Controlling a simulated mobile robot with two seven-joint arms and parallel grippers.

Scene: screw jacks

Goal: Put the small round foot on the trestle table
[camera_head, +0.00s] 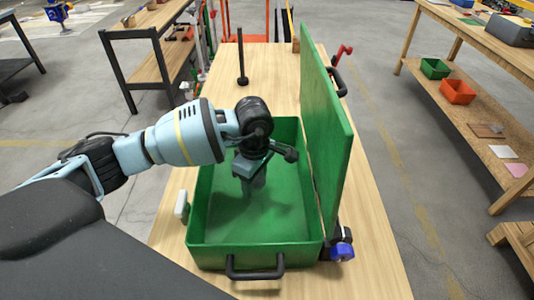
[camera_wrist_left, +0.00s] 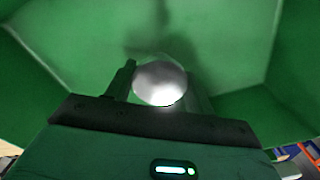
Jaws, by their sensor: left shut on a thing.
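My left gripper (camera_head: 252,182) reaches down inside an open green box (camera_head: 205,225) in the head view. In the left wrist view it is shut on a shiny silver round piece, the small round foot (camera_wrist_left: 160,82), with green walls and floor around it. In the head view the gripper hides most of the foot. The box stands on a long, light wooden table (camera_head: 375,265), which I take to be the trestle table. My right gripper is not in view.
The green lid (camera_head: 325,120) stands upright along the box's right side. A black rod on a round base (camera_head: 242,65) stands at the table's far end, with a red crank (camera_head: 343,52) at its right edge. Bare wood lies behind the box. A blue-and-black part (camera_head: 342,251) sits right of the box.

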